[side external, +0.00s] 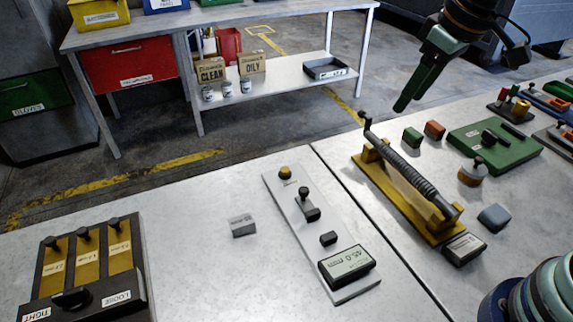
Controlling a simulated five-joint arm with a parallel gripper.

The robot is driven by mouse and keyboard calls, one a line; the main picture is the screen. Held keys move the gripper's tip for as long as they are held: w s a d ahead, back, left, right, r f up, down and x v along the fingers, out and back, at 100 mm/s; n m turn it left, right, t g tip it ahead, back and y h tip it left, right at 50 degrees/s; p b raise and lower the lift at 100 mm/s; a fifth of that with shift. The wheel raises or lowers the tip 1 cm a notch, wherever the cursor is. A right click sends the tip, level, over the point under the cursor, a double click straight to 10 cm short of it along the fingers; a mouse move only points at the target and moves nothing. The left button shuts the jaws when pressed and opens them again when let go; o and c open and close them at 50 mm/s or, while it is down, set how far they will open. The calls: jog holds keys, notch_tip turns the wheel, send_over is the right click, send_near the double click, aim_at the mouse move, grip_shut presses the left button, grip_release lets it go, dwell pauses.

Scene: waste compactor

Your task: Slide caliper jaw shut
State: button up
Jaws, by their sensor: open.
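The caliper is a long pale plate (285,208) on the white bench near the middle of the side external view. A dark sliding jaw with an upright black knob (304,193) sits on it, apart from a small dark block (328,238) nearer the display. The display (347,264) at the plate's near end reads 45.0 mm. A yellow knob (285,172) stands at the far end. My gripper (403,100), with dark green fingers, is open and empty, raised above the bench at upper right, well away from the caliper. The fingers overlap, so their gap is hidden.
A coiled spring on a yellow stand (405,180) stands right of the caliper, below my gripper. A small grey block (243,225) lies left of it. A panel with several yellow sliders (88,262) is at lower left. A green plate (496,148) lies at right.

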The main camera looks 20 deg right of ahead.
jog(key=w+a+f+n+g, duration=0.25)
jog(key=w+a+f, duration=0.2)
jog(key=a, duration=0.45)
jog(key=n+g, duration=0.1)
jog(key=n, duration=0.2)
send_near(304, 189)
jog(key=shift+h, duration=0.3)
jog(key=f, duration=0.8)
jog(key=shift+a+f, duration=0.3)
